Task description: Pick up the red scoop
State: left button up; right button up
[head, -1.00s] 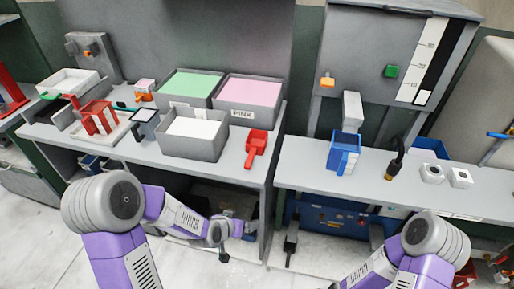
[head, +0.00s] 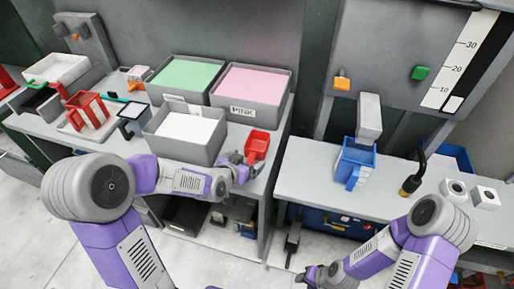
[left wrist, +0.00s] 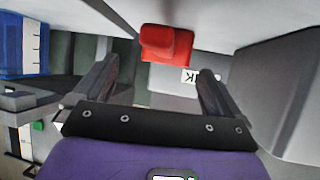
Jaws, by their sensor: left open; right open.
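The red scoop (head: 257,144) lies on the left bench, to the right of the grey bins and near the bench's right end. In the left wrist view the scoop (left wrist: 166,43) shows ahead of the gap between the fingers, apart from both. My left gripper (head: 243,163) is at the scoop's handle end, open and empty; it hides part of the handle in the head view. Its two fingers also show in the left wrist view (left wrist: 158,68). My right gripper (head: 316,273) is low in front of the right bench, open and empty.
Bins with white (head: 185,128), green (head: 187,73) and pink (head: 253,84) contents stand left of and behind the scoop. A gap separates this bench from the right bench (head: 310,180), which holds a blue container (head: 357,158). A red stand (head: 88,108) is at the far left.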

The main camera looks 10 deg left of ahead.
aim_at(252, 154)
pick_arm(q)
jog(key=x, duration=0.5)
jog(key=shift+w+a+f+b, duration=0.1)
jog(key=shift+w+a+b, duration=0.2)
jog(key=shift+b, duration=0.1)
jog(key=c, duration=0.9)
